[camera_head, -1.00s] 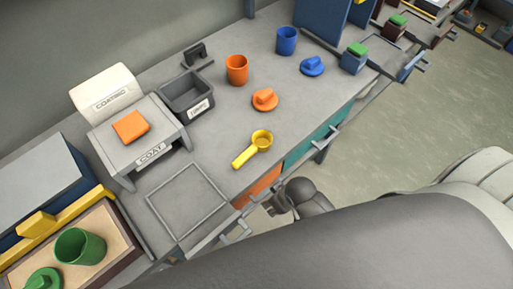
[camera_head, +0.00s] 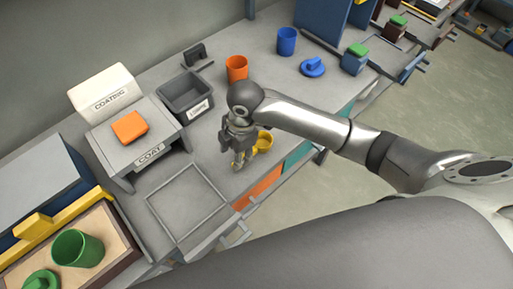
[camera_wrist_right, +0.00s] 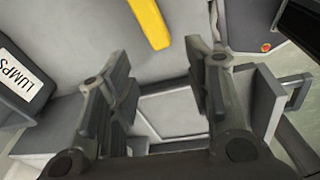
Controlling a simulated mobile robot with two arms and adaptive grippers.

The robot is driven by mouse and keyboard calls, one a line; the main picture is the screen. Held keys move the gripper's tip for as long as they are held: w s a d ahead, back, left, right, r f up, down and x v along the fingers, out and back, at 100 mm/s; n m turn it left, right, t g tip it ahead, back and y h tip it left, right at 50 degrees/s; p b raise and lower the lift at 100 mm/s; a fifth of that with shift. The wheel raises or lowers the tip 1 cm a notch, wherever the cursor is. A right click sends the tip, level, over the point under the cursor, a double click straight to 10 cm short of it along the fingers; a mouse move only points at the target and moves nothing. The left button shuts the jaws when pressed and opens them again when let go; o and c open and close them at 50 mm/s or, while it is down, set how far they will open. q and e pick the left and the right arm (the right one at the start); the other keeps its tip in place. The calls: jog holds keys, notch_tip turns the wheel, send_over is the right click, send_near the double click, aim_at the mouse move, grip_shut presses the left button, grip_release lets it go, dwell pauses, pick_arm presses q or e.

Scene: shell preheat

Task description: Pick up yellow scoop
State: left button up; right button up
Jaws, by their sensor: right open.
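The yellow scoop (camera_head: 264,139) lies on the grey bench, its cup showing just right of my right gripper in the head view. My right gripper (camera_head: 238,163) hangs over the scoop's handle side and hides most of the handle. In the right wrist view the yellow handle (camera_wrist_right: 150,22) shows at the top, beyond the fingertips. The right gripper (camera_wrist_right: 158,85) is open there, with nothing between its fingers. The scoop's cup is outside the wrist view. My left gripper is not in view.
A dark grey bin (camera_head: 187,96) labelled LUMPS stands behind the gripper. Orange (camera_head: 236,68) and blue (camera_head: 287,41) cups stand farther back. The bench's front edge is close by.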

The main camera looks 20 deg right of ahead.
jog(key=d+n, duration=0.1)
jog(key=w+d+r+h, duration=0.1)
jog(key=w+d+r+n, duration=0.1)
jog(key=d, duration=0.1)
jog(key=shift+w+d+r+n+g+h, duration=0.1)
jog(key=shift+w+r+n+g+h, duration=0.05)
jog(key=shift+r+n+g+h, duration=0.15)
notch_tip(320, 180, down, 5)
jog(key=shift+f, duration=0.15)
jog(key=shift+f+p, duration=0.65)
jog(key=shift+f, duration=2.05)
grip_shut()
